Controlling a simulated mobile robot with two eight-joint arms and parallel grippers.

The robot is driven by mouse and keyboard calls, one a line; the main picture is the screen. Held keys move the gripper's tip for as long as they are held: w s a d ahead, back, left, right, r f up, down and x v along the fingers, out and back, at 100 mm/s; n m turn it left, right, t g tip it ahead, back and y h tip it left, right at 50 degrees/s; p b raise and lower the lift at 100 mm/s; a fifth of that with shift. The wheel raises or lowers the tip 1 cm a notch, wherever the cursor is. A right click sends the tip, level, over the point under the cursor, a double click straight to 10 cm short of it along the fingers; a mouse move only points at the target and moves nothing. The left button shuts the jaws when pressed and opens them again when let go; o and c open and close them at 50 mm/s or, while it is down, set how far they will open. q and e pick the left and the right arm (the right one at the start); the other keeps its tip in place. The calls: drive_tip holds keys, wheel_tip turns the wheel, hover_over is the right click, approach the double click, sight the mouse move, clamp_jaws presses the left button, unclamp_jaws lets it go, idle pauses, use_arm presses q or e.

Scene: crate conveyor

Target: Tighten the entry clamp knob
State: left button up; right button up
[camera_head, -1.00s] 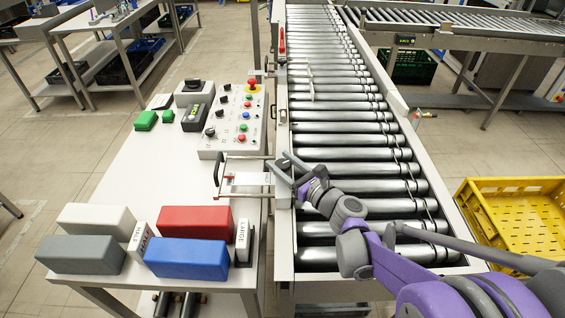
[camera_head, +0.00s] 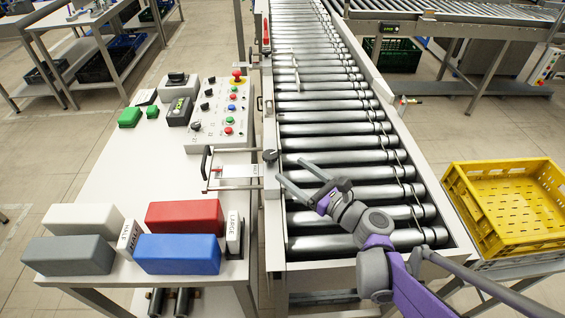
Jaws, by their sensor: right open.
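The entry clamp knob (camera_head: 270,155) is a small dark round knob on the near part of the conveyor's left side rail. Beside it, on the table edge, is a clamp frame (camera_head: 233,171) with a white plate and a black handle. My right gripper (camera_head: 292,171) is open and empty over the rollers. Its fingers point up and left, just right of and slightly below the knob, apart from it in the picture. My left gripper is not in view.
The roller conveyor (camera_head: 335,130) runs away from me. A yellow crate (camera_head: 510,205) stands at right. A red handle (camera_head: 266,30) sits farther up the rail.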

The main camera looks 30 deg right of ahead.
drive_tip(key=shift+s+d, duration=0.2)
drive_tip(key=shift+s, duration=0.45)
drive_tip(key=n+g+y+b, duration=0.2)
drive_tip(key=n+g+y, duration=0.65)
drive_tip(key=y, duration=0.25)
approach(271, 154)
drive_tip(key=shift+n, duration=0.25)
drive_tip(key=x, duration=0.6)
drive_tip(key=p+x, duration=0.1)
drive_tip(key=x, duration=0.3)
drive_tip(key=shift+f, duration=0.35)
clamp_jaws()
